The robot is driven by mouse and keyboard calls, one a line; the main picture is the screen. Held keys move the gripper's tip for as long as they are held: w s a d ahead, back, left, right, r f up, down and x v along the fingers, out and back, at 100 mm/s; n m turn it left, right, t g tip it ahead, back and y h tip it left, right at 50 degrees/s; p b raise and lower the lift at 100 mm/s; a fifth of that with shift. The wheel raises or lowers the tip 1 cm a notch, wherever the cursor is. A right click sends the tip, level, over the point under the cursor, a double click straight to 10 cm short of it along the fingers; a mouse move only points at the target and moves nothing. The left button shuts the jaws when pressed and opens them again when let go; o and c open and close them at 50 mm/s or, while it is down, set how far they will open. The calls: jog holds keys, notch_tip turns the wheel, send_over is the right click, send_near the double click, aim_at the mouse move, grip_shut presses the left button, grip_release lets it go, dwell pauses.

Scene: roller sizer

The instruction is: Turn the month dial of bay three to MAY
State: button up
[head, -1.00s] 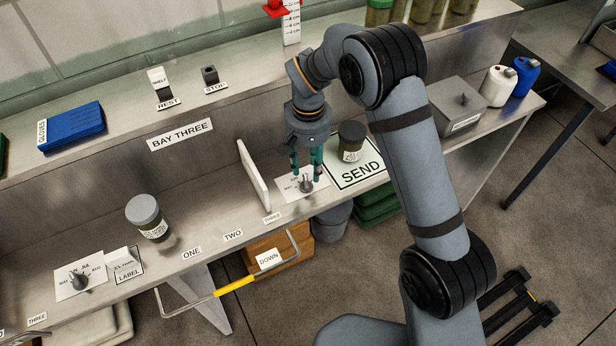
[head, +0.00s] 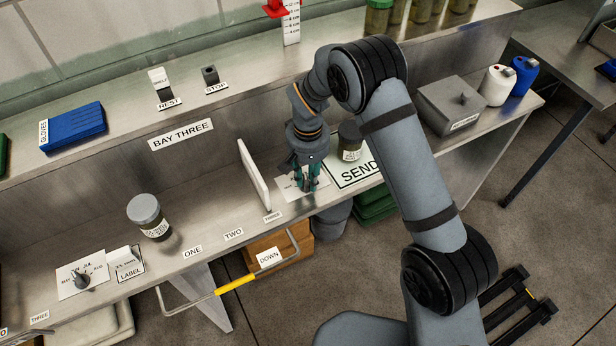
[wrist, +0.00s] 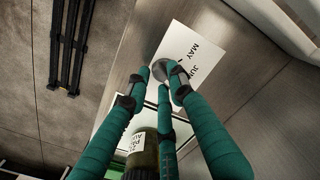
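In the head view the card (head: 290,188) lies on the bench right of the upright white divider, and my fingers cover most of the knob. My gripper (head: 306,187) points down at the knob. In the wrist view its teal fingers (wrist: 158,80) stand around the knob, with their tips close to it. Whether they press on it cannot be told. The dial's pointer is hidden.
The white divider (head: 253,175) stands close left of my gripper. A second dial (head: 82,280) and a grey-lidded jar (head: 148,215) are farther left. A yellow-gripped handle (head: 236,284) juts out in front.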

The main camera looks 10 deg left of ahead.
grip_shut()
jog(key=shift+n, duration=0.3)
jog(key=n+b, duration=0.1)
jog(key=n, duration=0.1)
jog(key=shift+w+f+n, duration=0.1)
jog(key=shift+n, duration=0.3)
jog(key=n+b, duration=0.1)
jog(key=n, duration=0.2)
jog(key=shift+w+n, duration=0.15)
jog(key=shift+n, duration=0.15)
jog(key=n, duration=0.4)
jog(key=shift+w+a, duration=0.1)
jog(key=shift+w+n, duration=0.1)
jog(key=shift+n, duration=2.4)
jog(key=shift+a, duration=0.1)
